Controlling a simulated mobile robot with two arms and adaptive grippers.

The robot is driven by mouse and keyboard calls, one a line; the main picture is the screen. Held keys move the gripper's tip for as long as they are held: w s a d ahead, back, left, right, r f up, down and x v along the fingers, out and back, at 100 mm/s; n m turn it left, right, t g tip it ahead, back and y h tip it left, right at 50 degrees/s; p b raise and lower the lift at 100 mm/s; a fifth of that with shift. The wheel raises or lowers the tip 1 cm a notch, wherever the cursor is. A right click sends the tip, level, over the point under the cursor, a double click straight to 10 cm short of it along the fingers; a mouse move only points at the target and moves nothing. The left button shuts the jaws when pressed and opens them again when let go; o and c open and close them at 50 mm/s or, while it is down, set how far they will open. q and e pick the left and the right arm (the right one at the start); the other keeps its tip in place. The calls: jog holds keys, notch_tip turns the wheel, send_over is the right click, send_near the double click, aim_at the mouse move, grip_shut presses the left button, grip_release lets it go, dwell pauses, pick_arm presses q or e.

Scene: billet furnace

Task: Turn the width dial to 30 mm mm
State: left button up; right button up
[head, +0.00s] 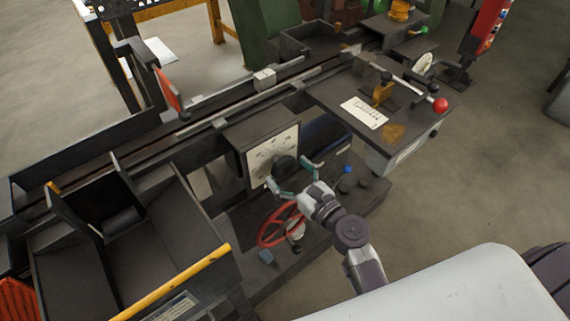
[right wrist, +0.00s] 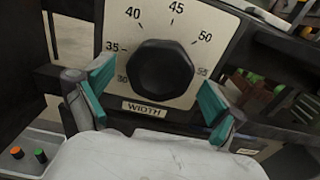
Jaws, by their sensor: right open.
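The width dial is a black faceted knob (right wrist: 162,70) on a cream scale plate (right wrist: 205,18). The plate carries the numbers 30 to 55 and a label (right wrist: 146,108) reading WIDTH. I cannot make out a pointer mark on the knob. The knob (head: 285,165) and its plate (head: 258,163) also show in the head view, on a dark box. My right gripper (head: 292,178) is open in front of the dial. In the right wrist view its teal-padded fingers (right wrist: 158,92) stand left and right of the knob, apart from it. My left gripper is not in view.
A red handwheel (head: 282,225) sits below the dial. Blue and dark knobs (head: 347,170) are to its right. A bench with a paper sheet (head: 364,113) and a red-balled lever (head: 440,105) stands further right. A yellow bar (head: 178,280) is at lower left.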

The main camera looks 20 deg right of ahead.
jog(key=shift+w+a, duration=0.25)
jog(key=shift+w, duration=0.35)
jog(key=c, duration=1.1)
jog(key=shift+c, duration=0.2)
